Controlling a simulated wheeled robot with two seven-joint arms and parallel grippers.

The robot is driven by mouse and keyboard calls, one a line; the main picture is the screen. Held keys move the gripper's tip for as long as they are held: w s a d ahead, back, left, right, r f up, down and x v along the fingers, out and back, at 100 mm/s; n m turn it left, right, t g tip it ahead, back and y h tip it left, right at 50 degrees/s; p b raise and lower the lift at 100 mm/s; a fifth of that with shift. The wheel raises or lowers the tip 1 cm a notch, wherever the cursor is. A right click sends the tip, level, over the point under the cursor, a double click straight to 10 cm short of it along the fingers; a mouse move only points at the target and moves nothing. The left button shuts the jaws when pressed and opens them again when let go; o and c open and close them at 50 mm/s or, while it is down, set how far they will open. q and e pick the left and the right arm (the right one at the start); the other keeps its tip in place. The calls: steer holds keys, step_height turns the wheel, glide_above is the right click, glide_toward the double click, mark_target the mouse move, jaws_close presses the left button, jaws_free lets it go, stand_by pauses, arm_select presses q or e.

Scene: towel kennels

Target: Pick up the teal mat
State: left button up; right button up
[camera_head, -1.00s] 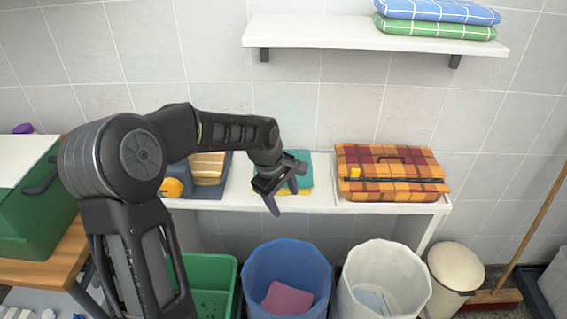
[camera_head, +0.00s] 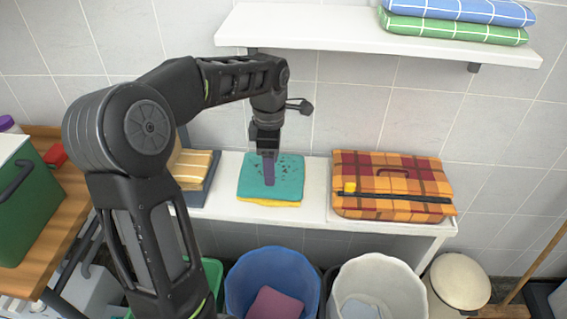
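The teal mat (camera_head: 287,182) lies folded on the white table, with dark specks on its top. A yellow cloth (camera_head: 270,203) shows beneath its front edge. My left gripper (camera_head: 269,180) points down over the middle of the mat, its fingertips at or just above the mat's surface. The fingers overlap in this view, so I cannot tell whether they are apart or shut. My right gripper is not in view.
A plaid case (camera_head: 390,190) sits right of the mat on the white table (camera_head: 315,205). Yellow towels (camera_head: 190,165) in a dark tray stand to the left. A blue bin (camera_head: 240,290) and a white bin (camera_head: 405,290) stand in front. A wall shelf (camera_head: 330,35) hangs above.

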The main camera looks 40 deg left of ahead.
mark_target(272, 189)
arm_select(q)
steer(key=shift+w, duration=0.15)
steer(key=shift+s, duration=0.3)
steer(key=shift+w+f, duration=0.1)
steer(key=shift+f, duration=1.2)
steer(key=shift+f+p, duration=0.9)
steer(key=shift+f, duration=1.7)
jaws_close()
